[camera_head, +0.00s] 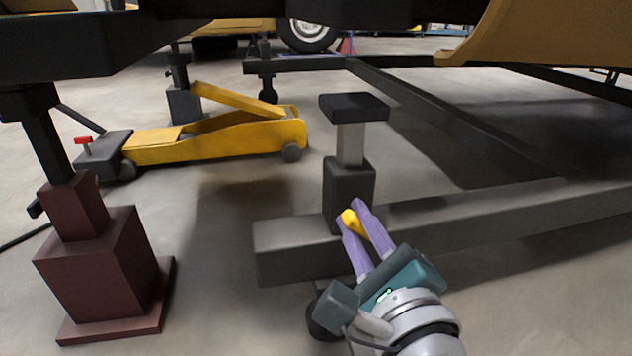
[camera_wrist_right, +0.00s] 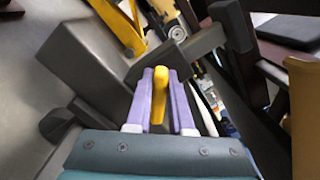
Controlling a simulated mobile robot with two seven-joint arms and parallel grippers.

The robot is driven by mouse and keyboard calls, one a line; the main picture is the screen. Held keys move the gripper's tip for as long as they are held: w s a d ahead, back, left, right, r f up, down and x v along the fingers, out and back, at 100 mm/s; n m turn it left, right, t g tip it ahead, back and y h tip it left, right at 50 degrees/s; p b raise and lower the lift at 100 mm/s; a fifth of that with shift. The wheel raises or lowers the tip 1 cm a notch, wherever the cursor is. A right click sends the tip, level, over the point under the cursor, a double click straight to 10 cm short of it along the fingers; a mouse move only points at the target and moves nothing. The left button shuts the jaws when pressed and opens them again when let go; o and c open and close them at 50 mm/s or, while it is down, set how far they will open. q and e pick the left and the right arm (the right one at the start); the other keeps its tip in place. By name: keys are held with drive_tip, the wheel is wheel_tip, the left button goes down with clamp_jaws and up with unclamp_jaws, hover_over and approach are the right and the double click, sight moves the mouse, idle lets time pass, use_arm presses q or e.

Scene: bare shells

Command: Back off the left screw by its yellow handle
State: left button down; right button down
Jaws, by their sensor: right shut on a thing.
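The yellow handle (camera_head: 351,221) of the screw sits low on the front of the dark upright post (camera_head: 349,185) on the grey beam. My right gripper (camera_head: 356,216) has its two purple fingers on either side of the handle and is shut on it. In the right wrist view the yellow handle (camera_wrist_right: 158,98) shows between the purple fingers (camera_wrist_right: 160,90), sticking out past their tips. The screw's shaft is hidden. My left gripper is in neither view.
A grey beam (camera_head: 290,252) runs across the front right under the post, with a flat dark pad (camera_head: 354,106) on top. A dark red stand (camera_head: 100,275) is at left. A yellow floor jack (camera_head: 215,140) lies behind. Open floor lies between them.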

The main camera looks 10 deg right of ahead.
drive_tip(key=n, duration=0.3)
drive_tip(key=shift+a+f+n, duration=0.15)
drive_tip(key=shift+f+n, duration=0.15)
drive_tip(key=shift+n, duration=0.1)
drive_tip(key=n, duration=0.3)
drive_tip(key=shift+f, duration=0.25)
drive_tip(key=n, duration=0.3)
drive_tip(key=shift+f+p, duration=0.25)
drive_tip(key=shift+p, duration=0.05)
drive_tip(key=shift+d+f+n+p, duration=0.1)
drive_tip(key=shift+d+f+n, duration=0.2)
drive_tip(key=shift+n, duration=2.45)
drive_tip(key=shift+d+f+n+p, duration=0.15)
drive_tip(key=shift+d+n, duration=0.15)
drive_tip(key=shift+n, duration=2.4)
drive_tip(key=shift+d+f+n+p, duration=0.1)
drive_tip(key=shift+d+f+n, duration=0.2)
drive_tip(key=shift+n, duration=2.45)
drive_tip(key=c, duration=0.8)
unclamp_jaws()
